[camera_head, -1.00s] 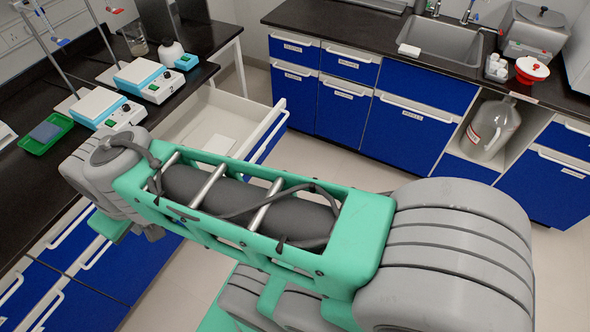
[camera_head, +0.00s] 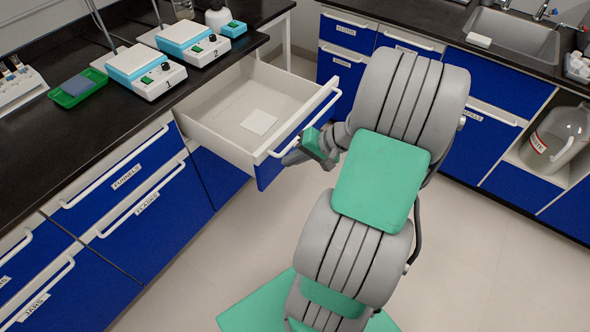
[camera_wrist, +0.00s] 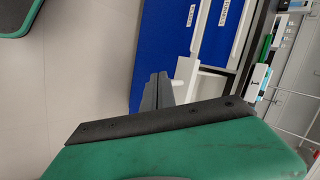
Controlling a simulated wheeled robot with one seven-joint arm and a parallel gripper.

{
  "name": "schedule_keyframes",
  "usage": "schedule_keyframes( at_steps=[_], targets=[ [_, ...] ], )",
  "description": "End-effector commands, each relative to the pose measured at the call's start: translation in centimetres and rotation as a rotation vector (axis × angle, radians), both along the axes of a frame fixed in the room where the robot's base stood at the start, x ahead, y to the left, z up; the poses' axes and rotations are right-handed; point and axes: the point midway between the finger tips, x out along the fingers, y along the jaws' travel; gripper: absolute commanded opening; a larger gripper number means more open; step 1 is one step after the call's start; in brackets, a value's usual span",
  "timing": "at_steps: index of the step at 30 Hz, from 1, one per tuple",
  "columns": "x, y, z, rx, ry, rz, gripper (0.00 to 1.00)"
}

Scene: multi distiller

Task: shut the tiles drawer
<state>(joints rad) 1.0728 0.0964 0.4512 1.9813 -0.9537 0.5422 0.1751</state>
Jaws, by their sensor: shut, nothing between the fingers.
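The open drawer (camera_head: 215,143) has white inner walls, a blue front and a white bar handle (camera_head: 318,112). It stands well out from under the left bench. A flat white square tile (camera_head: 259,122) lies inside it. My gripper (camera_head: 291,158) is shut and empty, just outside the drawer's front, close to the near end of the handle. Whether it touches the front I cannot tell. The drawer's own label is hidden.
Closed drawers labelled FUNNELS (camera_head: 127,176) and FLASKS lie to the left. The bench above carries two numbered hotplates (camera_head: 146,71) and a green tray (camera_head: 78,88). Blue cabinets and a sink (camera_head: 514,39) stand at the back right. The floor (camera_head: 480,270) in front is clear.

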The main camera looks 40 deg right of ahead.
Motion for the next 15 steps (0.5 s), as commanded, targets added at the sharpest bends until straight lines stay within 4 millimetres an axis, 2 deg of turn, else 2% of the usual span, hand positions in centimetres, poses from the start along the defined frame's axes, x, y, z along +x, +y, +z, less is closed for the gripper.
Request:
schedule_keyframes(
  at_steps=[1,4,7,11,15],
  targets=[
    [-0.9,-2.5,-3.5,0.087,-0.047,-0.096,0.00],
    [-2.6,-6.5,-5.8,0.234,-0.172,-0.263,0.00],
    [-4.3,-9.2,-6.6,0.329,-0.277,-0.381,0.00],
    [-5.1,-10.4,-6.6,0.375,-0.335,-0.439,0.00],
    [-3.7,-9.9,-6.8,0.376,-0.338,-0.436,0.00]
  ],
)
